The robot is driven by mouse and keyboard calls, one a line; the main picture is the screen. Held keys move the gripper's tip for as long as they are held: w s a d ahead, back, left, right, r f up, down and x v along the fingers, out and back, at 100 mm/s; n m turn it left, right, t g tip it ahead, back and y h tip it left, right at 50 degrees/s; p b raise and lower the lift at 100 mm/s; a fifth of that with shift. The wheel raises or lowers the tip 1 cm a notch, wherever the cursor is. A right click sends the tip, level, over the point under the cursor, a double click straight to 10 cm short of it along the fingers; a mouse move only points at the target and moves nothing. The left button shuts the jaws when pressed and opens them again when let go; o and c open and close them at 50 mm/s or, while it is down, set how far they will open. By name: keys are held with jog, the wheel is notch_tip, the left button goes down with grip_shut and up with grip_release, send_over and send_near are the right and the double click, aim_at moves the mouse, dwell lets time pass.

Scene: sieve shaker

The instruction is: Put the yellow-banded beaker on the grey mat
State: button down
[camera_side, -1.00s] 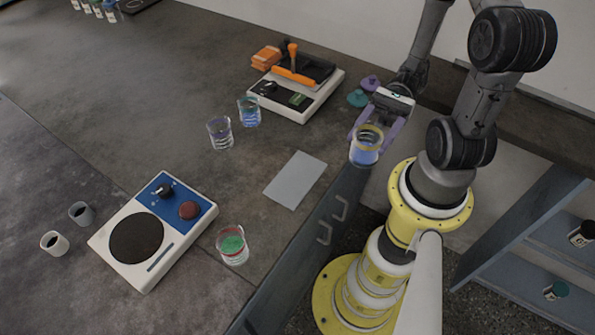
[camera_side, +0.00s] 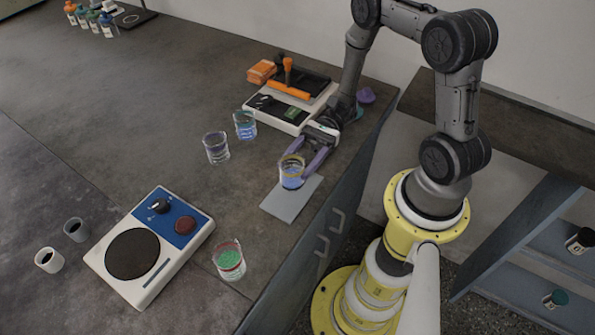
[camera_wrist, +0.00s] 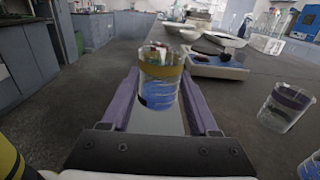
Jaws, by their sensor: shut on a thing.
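The yellow-banded beaker (camera_side: 291,172) holds blue liquid and is upright. In the wrist view the beaker (camera_wrist: 160,80) stands between my two purple fingers (camera_wrist: 158,104). The grey mat (camera_side: 290,205) lies flat near the table's front edge. The beaker appears over the mat's far part; I cannot tell whether its base touches the mat. In the wrist view part of the mat (camera_wrist: 158,122) shows below the beaker.
Two other beakers, one purple-banded (camera_side: 216,147) and one with blue liquid (camera_side: 245,124), stand left of the mat. A beaker with green contents (camera_side: 229,260) stands nearer the front. A blue-and-white device (camera_side: 150,245) is at left, an orange-handled one (camera_side: 290,100) behind.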

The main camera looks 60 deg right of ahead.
aim_at(297, 174)
jog(key=shift+f, duration=1.6)
jog(key=shift+f, duration=0.15)
jog(key=shift+c, duration=0.7)
grip_release()
